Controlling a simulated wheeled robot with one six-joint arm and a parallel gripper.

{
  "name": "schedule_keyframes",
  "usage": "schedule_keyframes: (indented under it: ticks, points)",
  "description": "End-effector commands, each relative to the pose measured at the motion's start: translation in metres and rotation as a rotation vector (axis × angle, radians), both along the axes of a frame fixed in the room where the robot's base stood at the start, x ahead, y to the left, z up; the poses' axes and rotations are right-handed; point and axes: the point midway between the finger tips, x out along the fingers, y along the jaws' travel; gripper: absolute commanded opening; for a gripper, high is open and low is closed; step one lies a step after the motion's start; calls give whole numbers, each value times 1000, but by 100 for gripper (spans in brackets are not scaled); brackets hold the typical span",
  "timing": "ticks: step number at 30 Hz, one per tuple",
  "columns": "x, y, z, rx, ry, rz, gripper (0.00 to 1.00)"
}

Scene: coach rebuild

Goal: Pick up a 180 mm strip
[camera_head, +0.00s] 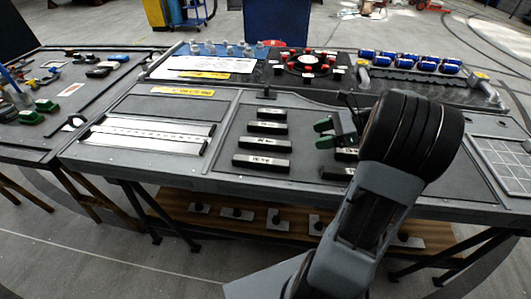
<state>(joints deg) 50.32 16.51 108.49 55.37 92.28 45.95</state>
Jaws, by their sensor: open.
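Several black strips with white labels lie in a column on the dark grey panel in the middle of the bench. The front one (262,161) looks longest, and shorter ones (267,127) lie behind it. More black strips (337,173) lie in a second column to the right, partly hidden by my arm. The labels are too small to read for sure. My gripper (324,133) has green fingertips pointing left. It is open and empty, over or near the right column, right of the left column. Its exact height above the panel cannot be told.
A silver ruled bar (150,131) lies on the left panel. Behind stand a rack of blue rolls (410,62), red-and-black parts around a disc (306,62) and blue fittings (222,48). A second bench with tools (60,85) adjoins at the left.

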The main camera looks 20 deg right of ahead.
Motion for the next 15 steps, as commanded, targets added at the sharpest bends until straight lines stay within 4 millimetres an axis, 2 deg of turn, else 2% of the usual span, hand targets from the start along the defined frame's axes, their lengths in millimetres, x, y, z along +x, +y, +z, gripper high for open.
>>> schedule_keyframes:
  ticks: [1, 4, 15]
  points:
    - [1, -7, -7, 35, 4, -29, 62]
    - [7, -6, -12, 75, 8, -58, 62]
    - [34, 41, -34, 81, 9, -64, 62]
